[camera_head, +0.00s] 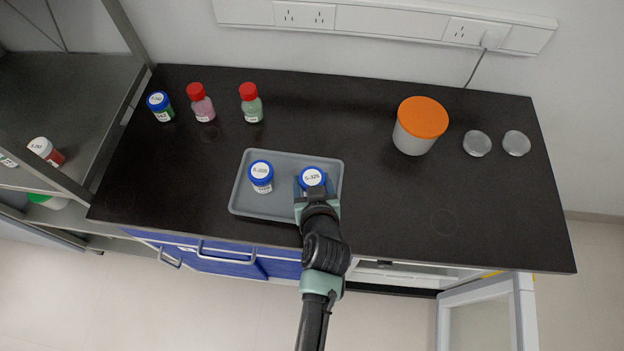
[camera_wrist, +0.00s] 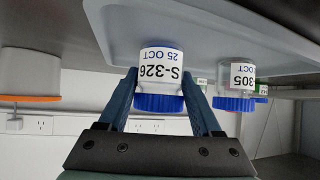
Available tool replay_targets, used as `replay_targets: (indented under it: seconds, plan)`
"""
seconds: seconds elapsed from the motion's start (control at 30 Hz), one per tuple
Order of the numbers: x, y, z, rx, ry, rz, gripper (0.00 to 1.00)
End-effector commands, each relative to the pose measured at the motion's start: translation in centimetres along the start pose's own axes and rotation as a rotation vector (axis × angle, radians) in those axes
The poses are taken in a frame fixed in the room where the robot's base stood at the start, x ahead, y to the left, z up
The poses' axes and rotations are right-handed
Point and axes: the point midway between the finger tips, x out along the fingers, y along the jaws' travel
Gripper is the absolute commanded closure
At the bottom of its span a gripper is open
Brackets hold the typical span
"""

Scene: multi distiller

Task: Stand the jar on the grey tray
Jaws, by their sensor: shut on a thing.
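The jar (camera_head: 312,178), with a blue lid and a white label reading S-326, is upright over the right part of the grey tray (camera_head: 280,209). My gripper (camera_head: 312,188) is shut on it, with one finger on each side. In the wrist view, which is upside down, the jar (camera_wrist: 160,68) sits between the fingers, lid toward the palm side. Its base is at or very close to the tray surface; I cannot tell if it touches. A second blue-lidded jar (camera_head: 261,175) stands on the left part of the tray, apart from the held one.
Left of the tray at the back stand a blue-capped bottle (camera_head: 161,106) and two red-capped bottles (camera_head: 201,104) (camera_head: 251,104). An orange-lidded tub (camera_head: 420,125) and two clear dishes (camera_head: 477,144) (camera_head: 516,143) are at the right. The bench's front right is clear.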

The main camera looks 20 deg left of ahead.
Motion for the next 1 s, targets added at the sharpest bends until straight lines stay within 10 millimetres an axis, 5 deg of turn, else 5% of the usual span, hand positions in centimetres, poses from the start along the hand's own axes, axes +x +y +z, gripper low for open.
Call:
replay_targets:
  seconds: [0.13, 0.17, 0.3, 0.73, 1.0]
  plan:
    - [0.3, 0.0, 0.3, 0.000, 0.001, 0.000, 0.93]
    - [0.2, 0.0, 0.2, 0.000, 0.000, 0.000, 0.29]
    - [0.1, 0.0, 0.2, 0.000, 0.000, 0.000, 0.04]
    - [-0.5, 0.0, 0.0, 0.000, 0.000, 0.001, 0.04]
    - [-4.8, 0.1, 0.1, 0.000, -0.002, 0.002, 0.04]
